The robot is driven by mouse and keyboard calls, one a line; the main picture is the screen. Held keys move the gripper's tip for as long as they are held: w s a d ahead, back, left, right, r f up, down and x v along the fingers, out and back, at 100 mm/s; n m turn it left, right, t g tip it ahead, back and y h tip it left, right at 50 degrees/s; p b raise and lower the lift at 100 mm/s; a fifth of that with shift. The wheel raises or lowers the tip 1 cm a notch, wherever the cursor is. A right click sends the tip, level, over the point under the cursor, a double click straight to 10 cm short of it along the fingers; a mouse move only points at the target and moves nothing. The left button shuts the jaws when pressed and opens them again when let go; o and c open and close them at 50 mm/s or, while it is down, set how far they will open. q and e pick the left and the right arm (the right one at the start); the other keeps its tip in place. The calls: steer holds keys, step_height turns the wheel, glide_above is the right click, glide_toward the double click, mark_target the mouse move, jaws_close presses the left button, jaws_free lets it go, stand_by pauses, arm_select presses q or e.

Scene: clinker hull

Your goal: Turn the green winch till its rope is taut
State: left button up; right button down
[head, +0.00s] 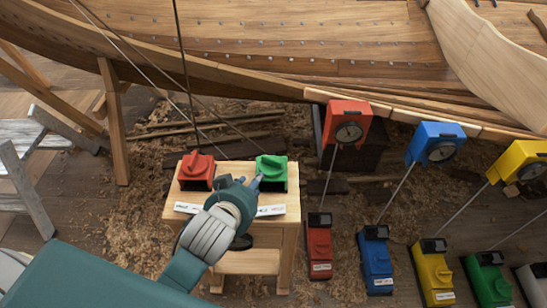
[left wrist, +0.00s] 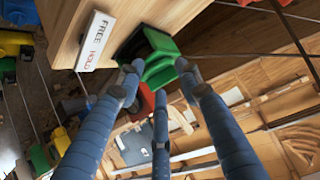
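The green winch (head: 271,173) sits on the right of a small wooden stand (head: 232,235). Its green knob (left wrist: 160,68) shows between my fingers in the left wrist view. My left gripper (head: 255,184) reaches the winch from the front; its blue fingers (left wrist: 157,80) surround the knob. I cannot tell whether they press on it. Thin lines run up and left from behind the stand toward the hull; I cannot tell which is the green winch's rope or how taut it is. My right gripper is not in view.
A red winch (head: 196,171) sits on the stand's left. A white label reading FREE and HOLD (left wrist: 95,41) is on the stand. Red, blue and yellow dial boxes (head: 348,124) with lines to floor blocks stand right. The wooden hull (head: 270,40) fills the back.

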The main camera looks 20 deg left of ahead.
arm_select(q)
steer(key=w+d+r+m+t+h, duration=0.25)
steer(key=w+d+r, duration=0.2)
steer(key=r, duration=0.35)
steer(key=w+d+r+m+t+h, duration=0.1)
steer(key=w+d+r+t+h, duration=0.3)
steer(key=r, duration=0.4)
steer(key=w+d+r+m+t+h, duration=0.1)
steer(key=w+d+r+t, duration=0.3)
steer(key=r, duration=0.4)
steer(key=s+d+r+m+g+h, duration=0.3)
steer(key=d+m+g+h, duration=0.3)
steer(key=d+m+h, duration=0.15)
steer(key=s+d+r+m+g+h, duration=0.3)
steer(key=d+m+g+h, duration=0.35)
steer(key=d, duration=0.25)
steer(key=g+y, duration=0.9)
steer(key=y, duration=1.2)
glide_above(273, 160)
step_height(273, 160, down, 20)
steer(key=shift+m, duration=0.45)
step_height(273, 160, down, 9)
steer(key=p, duration=0.2)
steer(key=shift+s+r+p, duration=0.1)
steer(key=shift+p, duration=0.25)
steer(key=shift+f, duration=0.8)
